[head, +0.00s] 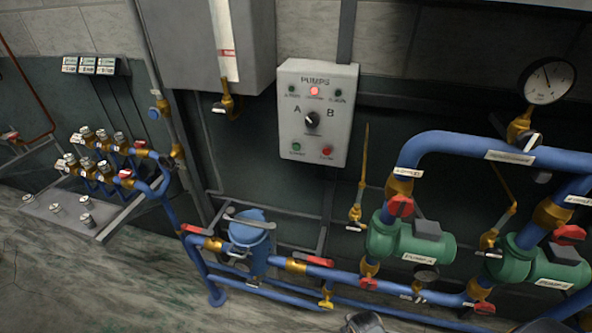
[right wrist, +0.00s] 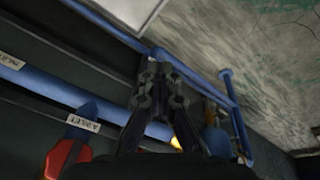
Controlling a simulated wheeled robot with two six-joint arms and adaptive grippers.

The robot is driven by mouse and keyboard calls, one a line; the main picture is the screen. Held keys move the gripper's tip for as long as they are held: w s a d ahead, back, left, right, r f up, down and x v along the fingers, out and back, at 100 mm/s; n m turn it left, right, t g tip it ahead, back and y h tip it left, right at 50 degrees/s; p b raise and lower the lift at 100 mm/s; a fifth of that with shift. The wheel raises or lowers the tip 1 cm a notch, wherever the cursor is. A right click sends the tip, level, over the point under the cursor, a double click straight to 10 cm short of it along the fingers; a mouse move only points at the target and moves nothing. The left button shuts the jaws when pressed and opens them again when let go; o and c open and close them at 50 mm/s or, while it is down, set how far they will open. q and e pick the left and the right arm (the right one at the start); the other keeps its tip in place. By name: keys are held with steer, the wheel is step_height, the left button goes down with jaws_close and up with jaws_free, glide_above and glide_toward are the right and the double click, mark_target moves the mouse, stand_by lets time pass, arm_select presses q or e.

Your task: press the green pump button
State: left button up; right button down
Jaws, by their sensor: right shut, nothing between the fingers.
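The pump control panel (head: 285,119) is a grey box on the wall, labelled PUMPS, in the upper middle of the head view. The green pump button (head: 296,147) is at its lower left, with a red button (head: 327,152) to the right. A black selector knob (head: 312,120) sits between the letters A and B. A red indicator lamp (head: 314,91) glows above it, between two dark lamps. My right gripper (right wrist: 163,72) is shut and empty in the right wrist view, near blue pipes and well away from the panel, which that view does not show. My left gripper is not in view.
Blue pipes (head: 465,139) with red-handled valves, two green pumps (head: 400,243) and a round gauge (head: 547,81) fill the right side. A blue strainer body (head: 250,240) stands below the panel. A grey cabinet (head: 180,45) hangs left of the panel.

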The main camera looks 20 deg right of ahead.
mark_target(297, 146)
steer(key=w+a+r+t+p, duration=0.1)
steer(key=w+r+p, duration=0.1)
steer(key=r, duration=0.6)
steer(key=w+a+r+t+y+p, duration=0.1)
steer(key=w+r, duration=0.1)
steer(key=r, duration=0.6)
steer(key=w+a+r+t+p, duration=0.1)
steer(key=w+a+r+p, duration=0.15)
steer(key=r, duration=0.55)
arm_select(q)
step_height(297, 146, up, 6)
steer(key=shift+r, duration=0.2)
arm_select(e)
steer(key=w+a+r+m+t+y, duration=0.1)
steer(key=w+r+m+t, duration=0.1)
steer(key=w+r, duration=0.4)
steer(key=w+a+r+m+t+y, duration=0.1)
steer(key=w+r+t, duration=0.4)
steer(key=w, duration=0.5)
steer(key=w+a+r+m+t+y, duration=0.1)
steer(key=w+a+r+m+t, duration=0.1)
steer(key=w+r, duration=0.4)
steer(key=w+a+t, duration=0.1)
steer(key=w, duration=0.2)
steer(key=shift+r+m, duration=0.3)
steer(key=shift+m, duration=0.1)
steer(key=shift+d, duration=0.1)
